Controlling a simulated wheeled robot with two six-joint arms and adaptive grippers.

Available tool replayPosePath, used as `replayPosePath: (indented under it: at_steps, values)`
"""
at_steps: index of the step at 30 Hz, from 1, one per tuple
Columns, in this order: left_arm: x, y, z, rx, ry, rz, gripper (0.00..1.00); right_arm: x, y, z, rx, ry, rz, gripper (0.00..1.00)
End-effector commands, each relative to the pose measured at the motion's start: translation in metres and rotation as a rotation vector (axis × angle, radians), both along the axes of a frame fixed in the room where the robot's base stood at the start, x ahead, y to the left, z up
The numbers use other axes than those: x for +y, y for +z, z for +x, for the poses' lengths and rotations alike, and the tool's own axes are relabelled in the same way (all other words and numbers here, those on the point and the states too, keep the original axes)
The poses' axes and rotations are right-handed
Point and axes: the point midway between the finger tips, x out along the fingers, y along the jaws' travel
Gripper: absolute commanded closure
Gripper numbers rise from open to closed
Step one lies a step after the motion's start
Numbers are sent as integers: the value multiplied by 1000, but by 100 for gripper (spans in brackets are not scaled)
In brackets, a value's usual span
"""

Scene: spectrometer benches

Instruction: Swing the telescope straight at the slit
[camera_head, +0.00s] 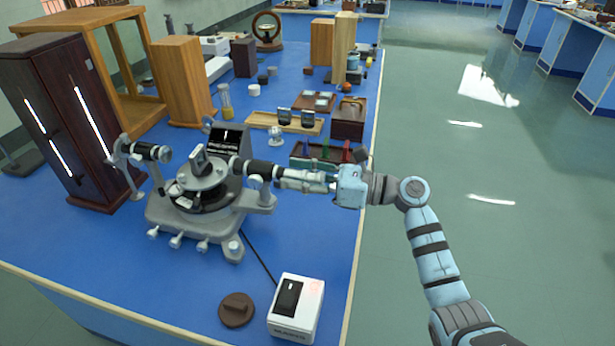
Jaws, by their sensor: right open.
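The grey spectrometer (190,212) stands on the blue bench, with a round table and a dark upright piece at its middle. A dark tube on its right side, which looks like the telescope (256,168), points out to the right. A shorter dark tube on a grey post (150,152) stands on its left side; I cannot make out the slit itself. My right gripper (282,179) is open, with its fingers at the outer end of the right-hand tube. I cannot tell whether they touch it. My left gripper is out of view.
A dark wooden cabinet (62,118) stands close on the left. A white switch box (296,308) and a round brown cap (236,310) lie in front. A rack with coloured pieces (322,152) is behind my right gripper. The bench's right edge is close to my right arm.

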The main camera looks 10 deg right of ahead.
Motion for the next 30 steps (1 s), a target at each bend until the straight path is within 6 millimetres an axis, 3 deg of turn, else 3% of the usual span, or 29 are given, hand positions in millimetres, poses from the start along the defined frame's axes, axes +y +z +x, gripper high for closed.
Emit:
replayPosePath:
  at_steps: [5, 12, 15, 30]
  values:
    - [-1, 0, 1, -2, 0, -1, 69, -28, -1, -15, 1, -2, -7, 59]
    - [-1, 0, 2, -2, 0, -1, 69, -85, -2, -45, 4, -1, -6, 59]
    - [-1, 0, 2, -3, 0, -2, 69, -99, -1, -53, 3, 0, -4, 59]
    - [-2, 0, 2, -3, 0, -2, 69, -104, 0, -56, 2, 0, 0, 59]
